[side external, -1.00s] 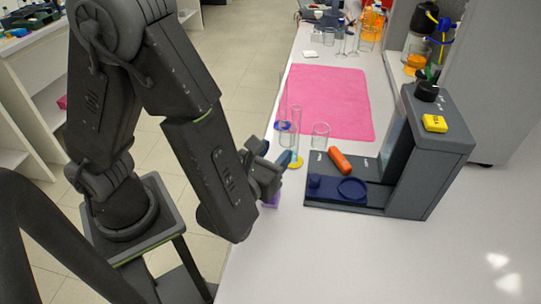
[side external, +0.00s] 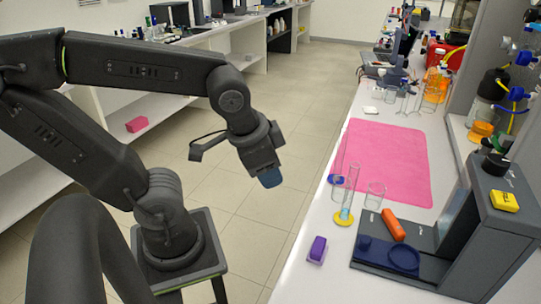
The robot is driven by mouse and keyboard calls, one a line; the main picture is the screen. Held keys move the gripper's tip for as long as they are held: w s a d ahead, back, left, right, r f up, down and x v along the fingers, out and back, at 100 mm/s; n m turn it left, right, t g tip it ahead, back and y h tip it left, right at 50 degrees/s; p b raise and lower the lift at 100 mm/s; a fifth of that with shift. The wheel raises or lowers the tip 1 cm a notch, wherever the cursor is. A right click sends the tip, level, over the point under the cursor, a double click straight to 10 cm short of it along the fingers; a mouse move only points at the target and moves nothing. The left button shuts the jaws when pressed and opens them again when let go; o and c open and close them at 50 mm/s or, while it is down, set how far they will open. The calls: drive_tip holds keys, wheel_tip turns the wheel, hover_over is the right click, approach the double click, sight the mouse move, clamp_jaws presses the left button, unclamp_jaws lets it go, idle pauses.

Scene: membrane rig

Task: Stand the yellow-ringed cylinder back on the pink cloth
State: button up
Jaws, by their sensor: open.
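The yellow-ringed cylinder (side external: 349,194) is a tall clear glass tube with a yellow foot. It stands upright on the white bench, just off the near left corner of the pink cloth (side external: 392,150). The cloth lies flat.
A blue-footed cylinder (side external: 340,160) and a clear beaker (side external: 376,197) stand close to the yellow-ringed one. A purple block (side external: 317,250) lies at the bench's left edge. A grey device (side external: 485,225) with an orange piece (side external: 393,224) on its base stands at right.

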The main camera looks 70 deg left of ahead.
drive_tip(key=shift+o, duration=0.5)
drive_tip(key=r, duration=0.1)
drive_tip(key=n+t, duration=0.1)
drive_tip(key=r+h, duration=0.1)
drive_tip(key=shift+w+d+r+n, duration=0.25)
drive_tip(key=shift+d+r+n, duration=0.05)
